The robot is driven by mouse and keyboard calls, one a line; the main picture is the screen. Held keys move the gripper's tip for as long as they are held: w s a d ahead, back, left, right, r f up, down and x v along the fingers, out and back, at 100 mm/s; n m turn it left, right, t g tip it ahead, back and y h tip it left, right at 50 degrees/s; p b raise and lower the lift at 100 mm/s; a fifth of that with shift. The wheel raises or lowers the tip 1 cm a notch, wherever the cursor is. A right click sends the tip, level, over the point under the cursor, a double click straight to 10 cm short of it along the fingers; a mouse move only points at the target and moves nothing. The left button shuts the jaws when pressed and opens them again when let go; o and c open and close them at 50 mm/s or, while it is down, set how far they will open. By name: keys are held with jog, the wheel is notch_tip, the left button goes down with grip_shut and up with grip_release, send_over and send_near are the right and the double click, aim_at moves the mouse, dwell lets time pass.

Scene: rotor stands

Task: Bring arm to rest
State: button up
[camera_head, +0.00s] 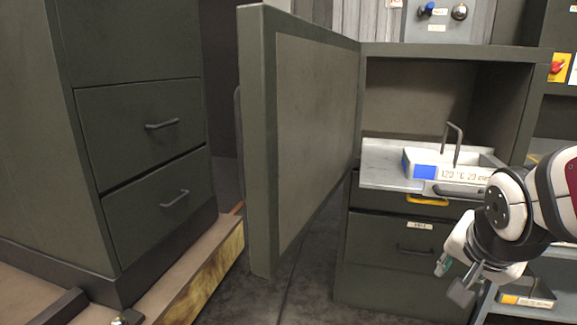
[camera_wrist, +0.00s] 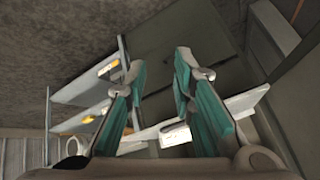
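My gripper (camera_head: 453,279) hangs from my white arm at the lower right of the head view, in front of the dark cabinet's drawers. In the wrist view my gripper (camera_wrist: 158,68) shows two teal-padded fingers spread apart, with nothing between them. It touches nothing that I can see.
A cabinet door (camera_head: 315,130) stands wide open. Inside the compartment, a white box (camera_head: 450,171) with a blue patch and a thin upright handle sits on a light shelf (camera_head: 385,165). Drawers (camera_head: 140,125) stand at left. A shelf unit (camera_head: 545,268) is close at right. Dark floor (camera_head: 300,285) lies between.

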jog(key=s+a+n+g+y, duration=0.1)
jog(key=s+a+n+g, duration=0.3)
jog(key=s, duration=0.8)
jog(key=s+a+n+g+y, duration=0.2)
jog(key=s+a+n, duration=0.35)
jog(key=s, duration=0.65)
notch_tip(320, 180, up, 29)
jog(key=d+t+p, duration=0.1)
jog(key=t+p, duration=0.2)
jog(key=p, duration=2.4)
jog(key=shift+t, duration=0.3)
jog(key=shift+w, duration=0.1)
